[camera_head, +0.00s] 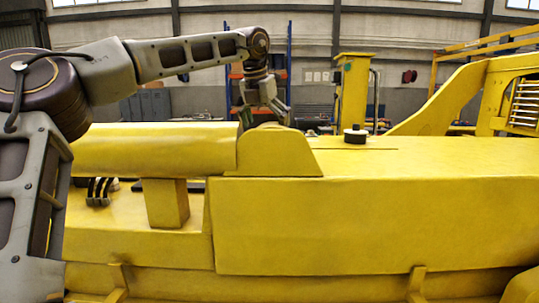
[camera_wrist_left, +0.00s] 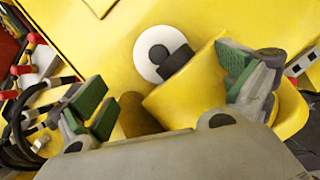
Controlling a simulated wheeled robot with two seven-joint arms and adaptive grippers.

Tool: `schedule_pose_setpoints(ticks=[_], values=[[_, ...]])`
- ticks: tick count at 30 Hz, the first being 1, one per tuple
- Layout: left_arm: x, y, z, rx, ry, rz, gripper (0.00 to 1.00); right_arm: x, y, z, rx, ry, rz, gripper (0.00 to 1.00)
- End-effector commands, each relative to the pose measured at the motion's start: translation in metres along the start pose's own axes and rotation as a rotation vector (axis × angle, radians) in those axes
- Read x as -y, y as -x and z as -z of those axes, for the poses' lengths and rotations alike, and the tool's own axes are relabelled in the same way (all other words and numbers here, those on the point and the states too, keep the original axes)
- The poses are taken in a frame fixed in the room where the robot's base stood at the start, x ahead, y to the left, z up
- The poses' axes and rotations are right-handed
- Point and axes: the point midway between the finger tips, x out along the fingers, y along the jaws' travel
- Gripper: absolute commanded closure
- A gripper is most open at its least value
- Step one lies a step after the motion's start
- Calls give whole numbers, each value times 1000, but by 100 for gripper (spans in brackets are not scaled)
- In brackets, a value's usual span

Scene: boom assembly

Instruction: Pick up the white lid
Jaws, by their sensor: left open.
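The white lid (camera_head: 355,138) lies on the flat yellow top surface, right of centre in the head view. It is a white disc with a black cylindrical knob on top. In the left wrist view the lid (camera_wrist_left: 147,68) is at the upper middle, beyond a yellow rounded part, with its knob leaning to the right. My left gripper (camera_head: 264,115) is to the left of the lid, behind the raised yellow end piece, which partly hides its fingers. In the left wrist view its green-padded fingers (camera_wrist_left: 168,88) are spread apart and touch no lid. My right gripper is not in view.
The raised yellow end piece (camera_head: 278,152) stands between my left gripper and the camera. A yellow post (camera_head: 353,90) rises behind the lid. Black hoses (camera_wrist_left: 22,125) and red-and-white fittings are at the left in the wrist view. The yellow top right of the lid is clear.

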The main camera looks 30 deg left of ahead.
Motion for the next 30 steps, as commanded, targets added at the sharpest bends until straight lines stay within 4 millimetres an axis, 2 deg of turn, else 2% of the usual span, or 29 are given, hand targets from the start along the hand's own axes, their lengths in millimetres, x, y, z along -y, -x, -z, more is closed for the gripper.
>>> schedule_pose_setpoints(ticks=[7, 23, 30], values=[[0, -28, 0, -1, -1, 1, 0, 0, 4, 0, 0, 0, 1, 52], [0, -36, 0, -1, 0, 1, 0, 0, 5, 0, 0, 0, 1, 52], [0, -56, 0, -4, 0, 1, 0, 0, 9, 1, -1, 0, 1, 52]])
